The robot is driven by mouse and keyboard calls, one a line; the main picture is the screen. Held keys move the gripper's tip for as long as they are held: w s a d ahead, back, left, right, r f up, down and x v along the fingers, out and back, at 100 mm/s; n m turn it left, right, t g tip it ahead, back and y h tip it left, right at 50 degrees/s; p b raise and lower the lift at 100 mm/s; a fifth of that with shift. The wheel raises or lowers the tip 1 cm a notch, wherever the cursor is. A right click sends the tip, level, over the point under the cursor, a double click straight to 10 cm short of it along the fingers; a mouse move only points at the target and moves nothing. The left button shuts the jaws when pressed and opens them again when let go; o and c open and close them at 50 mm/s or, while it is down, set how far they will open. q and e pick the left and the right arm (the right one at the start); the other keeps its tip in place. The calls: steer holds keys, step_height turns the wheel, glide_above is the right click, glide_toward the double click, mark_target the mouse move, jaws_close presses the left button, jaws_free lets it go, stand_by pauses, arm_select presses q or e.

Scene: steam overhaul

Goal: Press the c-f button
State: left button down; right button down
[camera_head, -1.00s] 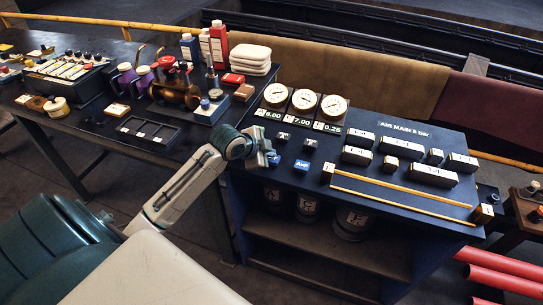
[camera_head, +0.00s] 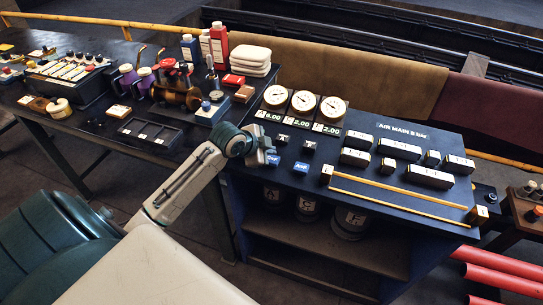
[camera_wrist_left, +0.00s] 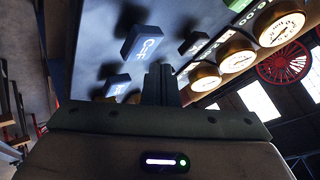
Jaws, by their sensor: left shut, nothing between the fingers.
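The blue c-f button (camera_wrist_left: 148,46) shows its label large and tilted in the left wrist view. In the head view it is the left blue button (camera_head: 272,160), partly beside my left gripper (camera_head: 266,153). My left gripper's fingertips (camera_wrist_left: 161,82) are together, with nothing between them. The fingers appear apart from the c-f button in the wrist view, but I cannot tell the exact gap. A second blue button (camera_head: 301,168) stands just to the right in the head view; it also shows in the wrist view (camera_wrist_left: 117,87). My right gripper is out of view.
Two dark blocks (camera_head: 309,144) stand behind the blue buttons. Three round gauges (camera_head: 304,102) with number readouts stand at the panel's back left. A dark tray (camera_head: 150,134) lies on the left table.

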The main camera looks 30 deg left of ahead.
arm_select(q)
step_height(320, 180, up, 5)
steer(key=p, duration=0.4)
steer(key=shift+r, duration=0.15)
stand_by(0.5)
